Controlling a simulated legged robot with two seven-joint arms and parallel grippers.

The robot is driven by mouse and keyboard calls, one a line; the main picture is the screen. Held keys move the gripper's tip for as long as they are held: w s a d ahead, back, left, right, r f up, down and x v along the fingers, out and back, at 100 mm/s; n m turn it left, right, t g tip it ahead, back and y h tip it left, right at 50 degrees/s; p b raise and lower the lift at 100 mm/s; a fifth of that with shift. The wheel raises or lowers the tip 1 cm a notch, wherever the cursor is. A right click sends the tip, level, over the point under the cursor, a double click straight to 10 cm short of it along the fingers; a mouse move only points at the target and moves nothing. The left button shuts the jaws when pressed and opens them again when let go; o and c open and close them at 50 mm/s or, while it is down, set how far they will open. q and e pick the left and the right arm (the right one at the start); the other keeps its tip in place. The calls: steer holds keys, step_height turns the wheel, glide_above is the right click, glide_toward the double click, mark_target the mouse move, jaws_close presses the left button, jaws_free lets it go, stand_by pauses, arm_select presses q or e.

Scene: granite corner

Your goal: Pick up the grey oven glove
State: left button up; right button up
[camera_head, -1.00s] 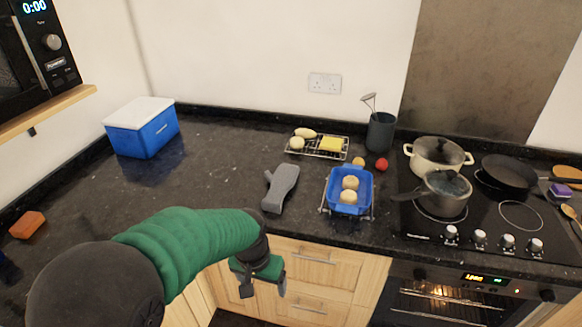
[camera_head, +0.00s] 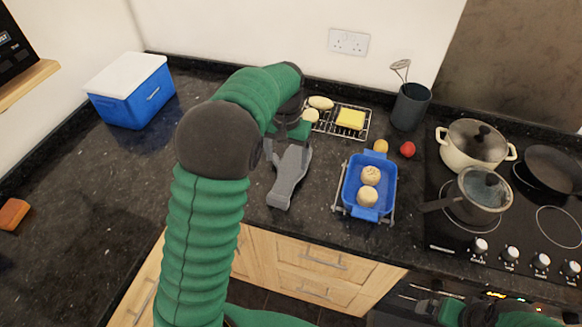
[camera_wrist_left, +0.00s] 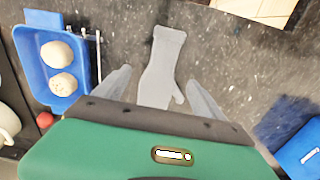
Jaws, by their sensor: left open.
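The grey oven glove (camera_head: 289,180) lies flat on the dark counter, left of the blue dish. My left gripper (camera_head: 290,138) is over the far end of the glove, which it and the wrist partly hide. In the left wrist view, the open fingers of the left gripper (camera_wrist_left: 159,76) stand apart on either side of the glove (camera_wrist_left: 164,62), with its thumb towards the right finger. I cannot tell how high the fingers are above it. Part of my right gripper (camera_head: 425,303) shows low at the right edge, in front of the oven; its jaw state is unclear.
The blue dish (camera_head: 349,187) with two round buns stands right of the glove. Behind are a wire rack (camera_head: 326,124) with food, a utensil pot (camera_head: 410,106), an orange fruit and a red one. The hob with pans is at right. A blue cool box (camera_head: 131,98) stands at left.

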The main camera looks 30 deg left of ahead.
arm_select(q)
glide_above(285, 182)
steer(key=f, duration=0.4)
steer(key=w+d+f, duration=0.1)
steer(key=f, duration=0.1)
steer(key=shift+f, duration=0.2)
steer(key=f, duration=0.1)
steer(key=a+f, duration=0.1)
steer(key=f, duration=0.1)
steer(key=s+a+f+p, duration=0.1)
steer(key=f, duration=0.1)
steer(key=shift+d+f, duration=0.15)
steer(key=shift+f, duration=0.2)
steer(key=shift+w+d, duration=0.15)
steer(key=shift+d, duration=0.5)
steer(key=shift+c, duration=1.9)
steer(key=shift+a, duration=0.45)
steer(key=c, duration=1.2)
steer(key=shift+d, duration=0.2)
steer(key=shift+c, duration=0.2)
arm_select(e)
steer(key=shift+w+r, duration=0.3)
steer(key=shift+r, duration=0.05)
